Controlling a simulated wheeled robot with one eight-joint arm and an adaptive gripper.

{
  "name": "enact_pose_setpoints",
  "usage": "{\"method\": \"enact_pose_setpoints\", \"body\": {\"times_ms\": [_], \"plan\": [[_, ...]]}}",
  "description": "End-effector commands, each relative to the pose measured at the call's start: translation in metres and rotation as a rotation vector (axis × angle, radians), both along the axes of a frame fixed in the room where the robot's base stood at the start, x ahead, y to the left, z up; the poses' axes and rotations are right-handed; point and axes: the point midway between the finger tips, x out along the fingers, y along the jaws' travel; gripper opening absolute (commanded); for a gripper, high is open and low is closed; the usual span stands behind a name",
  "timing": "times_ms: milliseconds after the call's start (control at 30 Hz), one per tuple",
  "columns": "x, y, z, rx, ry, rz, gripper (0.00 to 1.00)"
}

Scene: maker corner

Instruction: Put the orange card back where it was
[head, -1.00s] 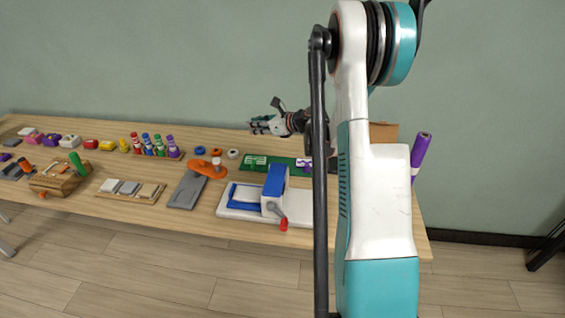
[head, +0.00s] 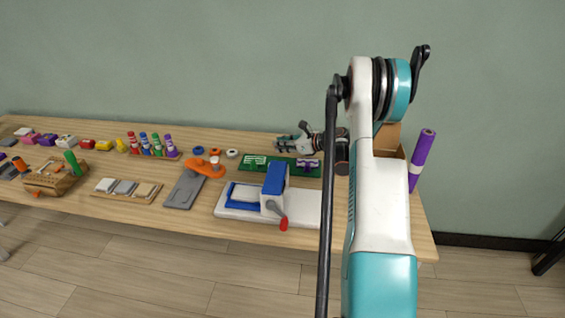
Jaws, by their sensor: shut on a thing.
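My gripper (head: 290,143) is over the green board (head: 285,170) near the back of the table, its fingers pointing left. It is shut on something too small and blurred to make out. I cannot pick out an orange card for sure. The green board bears a green-and-white piece (head: 255,161) at left and a purple-and-white piece (head: 308,164) at right, just below my gripper. An orange flat piece (head: 203,166) lies on a grey plate (head: 184,192) left of the board.
A white-and-blue device with a red-knobbed crank (head: 283,222) stands in front of the board. Colored markers (head: 156,146) stand at left. A wall rises behind the table.

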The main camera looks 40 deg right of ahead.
Motion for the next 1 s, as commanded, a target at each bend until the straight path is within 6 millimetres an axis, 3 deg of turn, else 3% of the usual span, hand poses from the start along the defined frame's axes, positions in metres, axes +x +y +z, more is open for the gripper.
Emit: {"method": "enact_pose_setpoints", "body": {"times_ms": [100, 333, 567, 1000], "plan": [[0.000, 0.000, -0.017, 0.000, 0.000, 0.000, 0.00], [0.000, 0.000, -0.030, 0.000, 0.000, 0.000, 0.00], [0.000, 0.000, -0.063, 0.000, 0.000, 0.000, 0.00], [0.000, 0.000, -0.069, 0.000, 0.000, 0.000, 0.00]]}}
